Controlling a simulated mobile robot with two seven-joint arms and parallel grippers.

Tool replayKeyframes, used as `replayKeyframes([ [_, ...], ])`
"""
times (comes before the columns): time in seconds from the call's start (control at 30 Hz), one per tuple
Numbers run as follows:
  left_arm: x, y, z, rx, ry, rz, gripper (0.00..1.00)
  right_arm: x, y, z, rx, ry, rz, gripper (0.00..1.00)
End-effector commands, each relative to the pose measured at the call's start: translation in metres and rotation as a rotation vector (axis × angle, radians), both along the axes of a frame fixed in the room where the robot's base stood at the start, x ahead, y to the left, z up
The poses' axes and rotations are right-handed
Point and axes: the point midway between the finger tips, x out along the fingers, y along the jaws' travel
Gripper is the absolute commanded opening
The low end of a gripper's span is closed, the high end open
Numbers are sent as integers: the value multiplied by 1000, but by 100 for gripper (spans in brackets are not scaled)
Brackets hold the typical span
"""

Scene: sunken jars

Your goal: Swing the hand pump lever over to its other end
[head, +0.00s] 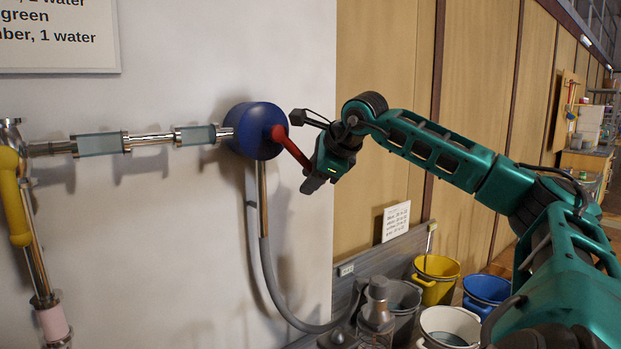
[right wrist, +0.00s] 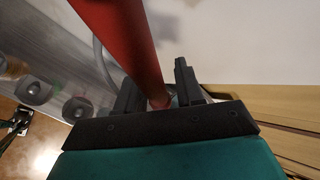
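The hand pump (head: 247,130) is a blue round body on the white wall. Its red lever (head: 291,146) slants down to the right from the pump's hub. My right gripper (head: 313,182) is at the lever's lower free end. In the right wrist view the red lever (right wrist: 125,45) runs down between the two dark fingers of my right gripper (right wrist: 160,90). The fingers stand close on either side of it and look shut on it, though the contact is partly hidden. My left gripper is in neither view.
Clear pipe sections (head: 100,144) run left from the pump along the wall. A grey hose (head: 268,275) hangs below it. A yellow bucket (head: 436,280), a blue bucket (head: 487,292) and a white bucket (head: 449,326) stand below my right arm. A sign hangs upper left.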

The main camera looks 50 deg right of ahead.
Motion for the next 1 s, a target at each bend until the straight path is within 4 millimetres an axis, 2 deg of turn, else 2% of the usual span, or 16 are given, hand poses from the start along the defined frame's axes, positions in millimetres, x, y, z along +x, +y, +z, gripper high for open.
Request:
replayKeyframes([
  [0.1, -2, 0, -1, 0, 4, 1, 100, 0, 0, 0, 3, 0, 0, 47],
  [0.47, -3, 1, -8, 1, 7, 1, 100, -6, 2, 4, 3, -2, -1, 47],
  [0.57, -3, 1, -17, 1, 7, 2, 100, -17, 4, 13, 1, -3, -2, 47],
  [0.7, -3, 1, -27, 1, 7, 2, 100, -40, 10, 35, 0, -5, -2, 47],
  [1.0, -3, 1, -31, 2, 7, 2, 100, -80, 21, 77, 3, -1, -2, 47],
])
